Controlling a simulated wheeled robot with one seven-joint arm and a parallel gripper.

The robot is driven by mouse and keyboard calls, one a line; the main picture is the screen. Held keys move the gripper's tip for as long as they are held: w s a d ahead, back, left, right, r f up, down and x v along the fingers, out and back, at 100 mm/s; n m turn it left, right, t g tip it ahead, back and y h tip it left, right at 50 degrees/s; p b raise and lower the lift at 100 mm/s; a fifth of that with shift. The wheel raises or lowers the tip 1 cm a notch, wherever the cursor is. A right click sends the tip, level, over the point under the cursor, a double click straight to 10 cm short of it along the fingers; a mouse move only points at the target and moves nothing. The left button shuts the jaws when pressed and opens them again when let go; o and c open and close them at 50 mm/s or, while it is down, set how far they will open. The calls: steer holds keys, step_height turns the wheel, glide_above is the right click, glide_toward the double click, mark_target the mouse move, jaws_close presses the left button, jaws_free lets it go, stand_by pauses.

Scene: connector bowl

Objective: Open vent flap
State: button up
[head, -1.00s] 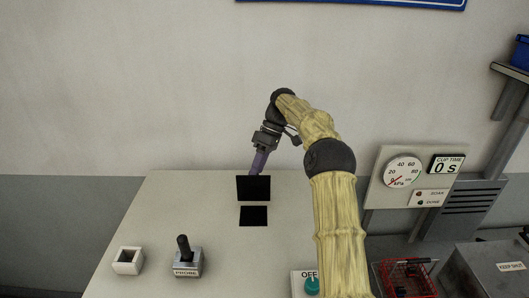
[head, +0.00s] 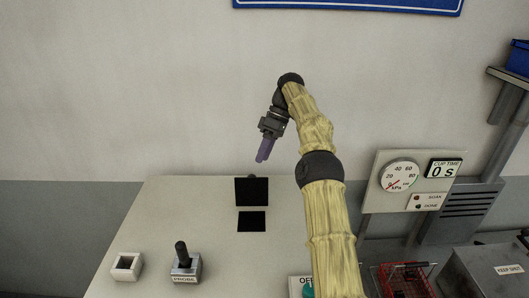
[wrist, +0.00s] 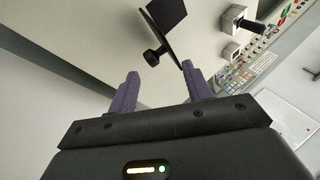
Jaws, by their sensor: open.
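The vent flap (head: 252,191) is a black square panel standing raised behind a black square opening (head: 252,221) in the pale bench top. In the wrist view the flap (wrist: 162,32) shows nearly edge-on, with a round black knob (wrist: 153,57) on its back side. My gripper (head: 262,159) is above and behind the flap, apart from it. In the wrist view my gripper (wrist: 160,69) has its two purple fingers spread with nothing held between them. The knob lies beyond the fingertips in that view.
A white square socket (head: 126,266) and a small lever box (head: 185,266) stand at the bench's front left. A gauge panel (head: 402,185), a red basket (head: 404,279) and a grey box (head: 490,270) are on the right. The bench around the flap is clear.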

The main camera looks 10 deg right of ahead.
mark_target(246, 181)
steer(key=d+f+m+t+y, duration=0.3)
steer(key=d+f+m+y, duration=0.2)
steer(key=d+m+y, duration=0.5)
steer(key=d+m, duration=0.1)
steer(key=m, duration=0.2)
steer(key=shift+s+f+m, duration=0.25)
steer(key=shift+s+m, duration=0.15)
steer(key=shift+a, duration=0.1)
steer(key=b+x, duration=0.1)
steer(key=x, duration=1.6)
steer(key=shift+a+b, duration=0.15)
steer(key=shift+b, duration=0.15)
